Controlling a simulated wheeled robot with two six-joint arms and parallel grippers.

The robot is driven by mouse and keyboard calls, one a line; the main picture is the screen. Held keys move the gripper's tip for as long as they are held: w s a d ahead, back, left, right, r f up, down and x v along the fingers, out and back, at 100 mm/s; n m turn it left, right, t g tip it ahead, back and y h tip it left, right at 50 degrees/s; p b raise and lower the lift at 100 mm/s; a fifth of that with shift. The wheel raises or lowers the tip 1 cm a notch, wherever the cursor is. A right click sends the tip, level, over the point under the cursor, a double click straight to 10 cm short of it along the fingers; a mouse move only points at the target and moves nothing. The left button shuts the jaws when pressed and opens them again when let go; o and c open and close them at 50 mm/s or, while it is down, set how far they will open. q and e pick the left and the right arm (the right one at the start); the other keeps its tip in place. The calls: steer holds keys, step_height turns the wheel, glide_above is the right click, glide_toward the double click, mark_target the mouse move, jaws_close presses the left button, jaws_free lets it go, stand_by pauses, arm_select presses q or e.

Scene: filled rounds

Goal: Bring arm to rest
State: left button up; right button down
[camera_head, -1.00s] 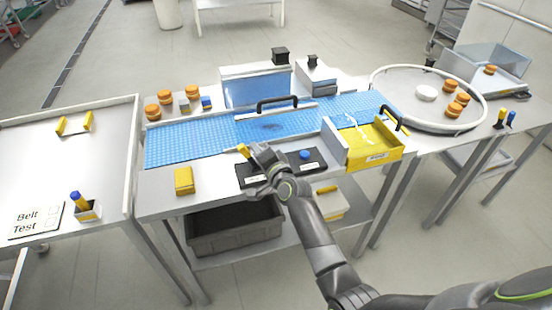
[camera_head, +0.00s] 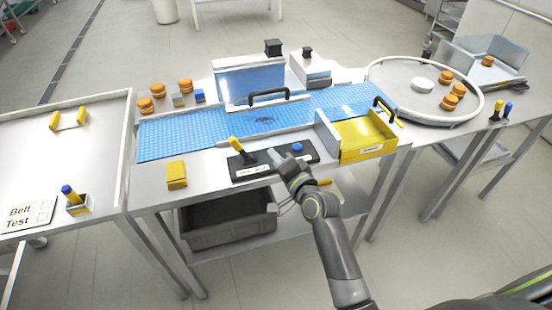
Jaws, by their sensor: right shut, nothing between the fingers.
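My right arm comes in from the bottom right. Its gripper (camera_head: 276,156) is shut and empty, over the black control panel (camera_head: 243,172) at the front edge of the conveyor table. A lever with a yellow handle (camera_head: 236,144) stands on the panel to the left of the gripper, apart from it. A blue button (camera_head: 297,148) is just right of the gripper. The left gripper is not in view.
A blue belt (camera_head: 180,139) runs behind the panel through a clear guard (camera_head: 250,84). A yellow bin (camera_head: 368,140) stands to the right, a yellow block (camera_head: 176,174) to the left. A grey crate (camera_head: 228,232) sits below. A round table (camera_head: 425,115) holds several orange rounds.

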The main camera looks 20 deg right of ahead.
stand_by(0.5)
steer(key=s+d+f+n+g+h+b, duration=0.15)
steer(key=s+f, duration=0.35)
steer(key=f, duration=0.7)
steer(key=s+d+f+n+g+h, duration=0.1)
steer(key=s+d+f+g, duration=0.25)
steer(key=f, duration=0.75)
steer(key=s+d+f+n+g+h, duration=0.15)
steer(key=s+f, duration=0.35)
steer(key=f, duration=0.7)
steer(key=s+d+f+n+g, duration=0.2)
steer(key=s+f, duration=0.4)
steer(key=s, duration=0.6)
steer(key=s+d+f+n+g+h+b, duration=0.1)
steer(key=s+d+f+n+g, duration=0.1)
steer(key=s+f, duration=0.5)
steer(key=s+d+f+n+g, duration=0.2)
steer(key=s+d+f+g, duration=0.2)
steer(key=s, duration=1.4)
step_height(320, 180, down, 3)
steer(key=shift+s+d+r+n+g+b, duration=0.2)
steer(key=shift+s+d+n+g+b, duration=0.1)
steer(key=shift+d+n+g+b, duration=0.15)
